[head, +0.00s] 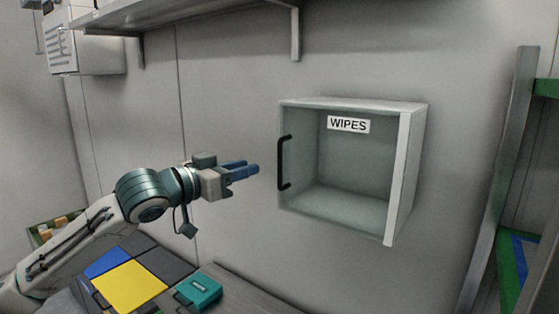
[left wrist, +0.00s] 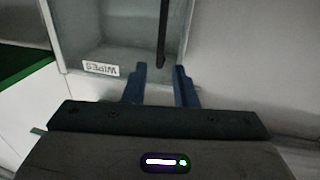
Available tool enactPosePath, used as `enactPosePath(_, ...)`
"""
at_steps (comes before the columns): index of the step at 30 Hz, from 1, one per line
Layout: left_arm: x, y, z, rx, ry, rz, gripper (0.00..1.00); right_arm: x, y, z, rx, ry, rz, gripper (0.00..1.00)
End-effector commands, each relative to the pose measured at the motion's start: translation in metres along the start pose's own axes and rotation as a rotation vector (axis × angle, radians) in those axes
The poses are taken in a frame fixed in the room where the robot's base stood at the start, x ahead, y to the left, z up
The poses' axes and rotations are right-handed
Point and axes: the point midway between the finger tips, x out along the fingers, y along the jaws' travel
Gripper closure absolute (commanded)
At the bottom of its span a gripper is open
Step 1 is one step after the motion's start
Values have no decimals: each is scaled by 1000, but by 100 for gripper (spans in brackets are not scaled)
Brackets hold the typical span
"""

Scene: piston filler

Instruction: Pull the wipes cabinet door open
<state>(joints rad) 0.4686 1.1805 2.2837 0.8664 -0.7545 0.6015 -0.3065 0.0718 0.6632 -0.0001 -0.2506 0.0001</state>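The wipes cabinet (head: 405,170) is a pale box on the wall with a clear front door (head: 345,165). The door looks shut and bears a "WIPES" label (head: 348,125). Its black upright handle (head: 283,162) is near the door's left edge. My left gripper (head: 257,169) is just left of the handle, with blue fingers pointing toward it. In the left wrist view the fingers (left wrist: 160,68) are apart and empty, and the handle (left wrist: 162,35) shows beyond them, lined up with the gap. I cannot tell if they touch. My right gripper is not in view.
A shelf (head: 190,12) with a bracket runs along the wall above. A metal rack post (head: 505,170) with green shelves stands at the right. Below are a yellow panel (head: 130,287) and a teal case (head: 200,291). The wall around the cabinet is bare.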

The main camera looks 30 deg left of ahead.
Motion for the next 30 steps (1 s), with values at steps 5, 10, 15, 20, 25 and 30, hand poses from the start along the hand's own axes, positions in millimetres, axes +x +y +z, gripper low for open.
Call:
enactPosePath(5,5,-1,-5,-6,9,1,75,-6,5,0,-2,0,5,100)
enactPosePath(10,16,-1,-6,-6,9,0,75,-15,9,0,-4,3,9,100)
enactPosePath(15,28,0,-6,-5,5,3,75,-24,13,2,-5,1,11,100)
enactPosePath(20,42,-1,-5,-6,7,1,75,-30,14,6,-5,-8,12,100)
enactPosePath(25,58,0,-5,-6,6,2,75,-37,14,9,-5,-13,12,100)
enactPosePath(30,76,0,-5,-6,5,1,75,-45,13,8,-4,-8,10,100)
